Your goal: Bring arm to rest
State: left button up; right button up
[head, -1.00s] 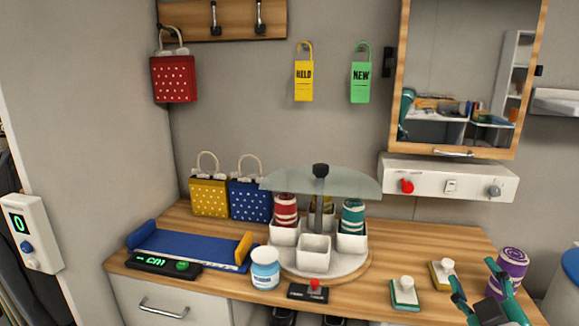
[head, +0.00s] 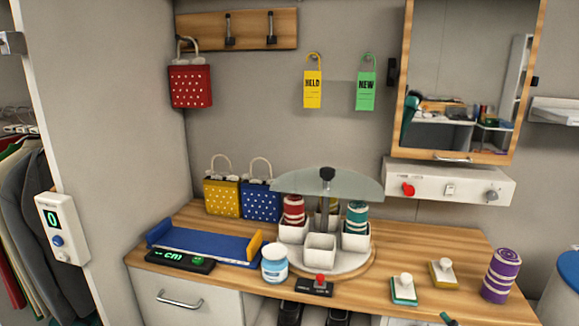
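Only a small green tip of my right gripper (head: 448,319) shows at the bottom edge of the head view, in front of the counter. The rest of it is out of frame, so its opening is hidden. No held object shows. The purple banded roll (head: 501,276) stands upright on the wooden counter (head: 450,245) at the right, apart from the tip. My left gripper is not in view.
A round carousel (head: 347,268) with white cups and a glass top stands mid-counter. A white jar (head: 274,264), a blue tray (head: 205,245), a red-button box (head: 315,286) and two knobbed blocks (head: 404,290) lie around it. A mirror cabinet (head: 470,90) hangs above.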

jog(key=s+a+f+g+y+p, duration=0.1)
jog(key=s+a+f+g, duration=0.15)
jog(key=f, duration=0.45)
jog(key=s+a+f+g+y+p, duration=0.1)
jog(key=s+a+f+g, duration=0.15)
jog(key=f, duration=0.45)
jog(key=s+a+f+g+y+p, duration=0.1)
jog(key=s+a+f+g, duration=0.1)
jog(key=a+f, duration=0.35)
jog(key=s+a+f+m+g+y, duration=0.1)
jog(key=s+a+f+m+g, duration=0.2)
jog(key=s, duration=0.4)
jog(key=s+a+f+m+g+y, duration=0.2)
jog(key=s+f+m+g, duration=0.1)
jog(key=s+f+m, duration=0.3)
jog(key=shift+s+a+f+p, duration=0.4)
jog(key=shift+s+f, duration=0.2)
jog(key=shift+f, duration=0.25)
